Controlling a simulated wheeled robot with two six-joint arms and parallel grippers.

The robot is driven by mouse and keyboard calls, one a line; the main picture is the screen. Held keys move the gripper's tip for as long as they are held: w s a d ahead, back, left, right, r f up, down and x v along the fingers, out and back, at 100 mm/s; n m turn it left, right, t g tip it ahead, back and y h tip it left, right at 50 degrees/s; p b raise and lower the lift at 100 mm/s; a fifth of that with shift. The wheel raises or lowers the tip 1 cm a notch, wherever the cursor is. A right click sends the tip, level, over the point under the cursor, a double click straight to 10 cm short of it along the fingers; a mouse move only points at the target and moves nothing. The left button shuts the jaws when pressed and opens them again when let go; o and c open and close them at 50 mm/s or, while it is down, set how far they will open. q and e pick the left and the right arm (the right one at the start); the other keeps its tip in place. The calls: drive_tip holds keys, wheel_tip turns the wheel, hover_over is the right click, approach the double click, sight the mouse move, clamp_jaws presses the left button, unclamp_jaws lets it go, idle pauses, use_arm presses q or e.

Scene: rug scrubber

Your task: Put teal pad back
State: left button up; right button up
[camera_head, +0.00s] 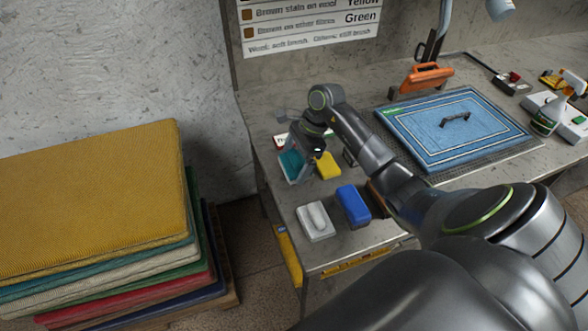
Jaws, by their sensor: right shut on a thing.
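The teal pad (291,164) is at the left end of the grey workbench (335,255), in the head view. My right gripper (300,150) comes down over it from above and is shut on it. The gripper body hides the pad's upper part. Pale edges show around the pad; I cannot tell whether it touches the bench. My left gripper is out of view.
A yellow block (327,166), a blue block (353,204) and a white pad (315,221) stand close by. A blue rug (455,125) with a dark stain lies behind my arm. An orange-handled tool (427,77) stands behind it. Stacked rugs (90,200) fill the left floor.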

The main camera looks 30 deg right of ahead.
sight(295, 168)
wheel_tip(295, 168, down, 3)
drive_tip(key=shift+f+p, duration=0.1)
drive_tip(key=shift+p, duration=0.35)
drive_tip(key=shift+w+f, duration=0.1)
drive_tip(key=shift+f, duration=0.8)
drive_tip(key=o, duration=0.5)
drive_tip(key=shift+r, duration=0.1)
drive_tip(key=shift+o, duration=0.8)
drive_tip(key=shift+r, duration=0.1)
use_arm(q)
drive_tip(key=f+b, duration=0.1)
drive_tip(key=b, duration=0.1)
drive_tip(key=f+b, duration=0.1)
drive_tip(key=b, duration=0.1)
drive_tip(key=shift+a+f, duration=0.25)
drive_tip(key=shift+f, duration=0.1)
use_arm(e)
drive_tip(key=v, duration=1.2)
